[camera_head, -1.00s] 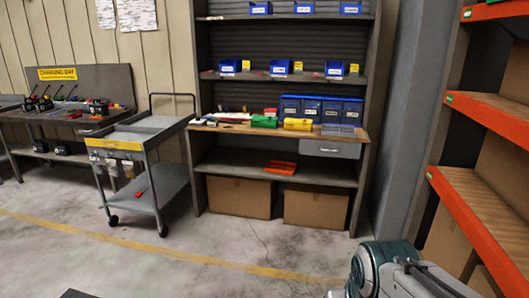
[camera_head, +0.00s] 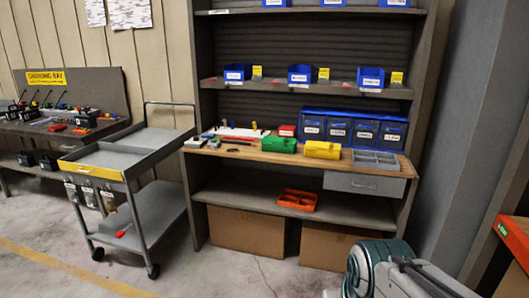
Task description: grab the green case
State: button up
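The green case (camera_head: 279,145) lies on the wooden worktop of the shelf unit, left of a yellow case (camera_head: 322,150) and just in front of a small red box (camera_head: 287,131). Nothing covers it from this view. Part of my own arm shows at the bottom right, but my gripper is out of the picture.
The wooden worktop (camera_head: 240,151) also holds blue bins (camera_head: 338,130) and a grey divided tray (camera_head: 375,158). An orange tray (camera_head: 297,200) is on the shelf below. A grey cart (camera_head: 130,160) stands left of the unit. The floor in front is clear.

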aim_at(273, 148)
jog(key=u, duration=0.05)
jog(key=i, duration=3.4)
jog(key=u, duration=0.05)
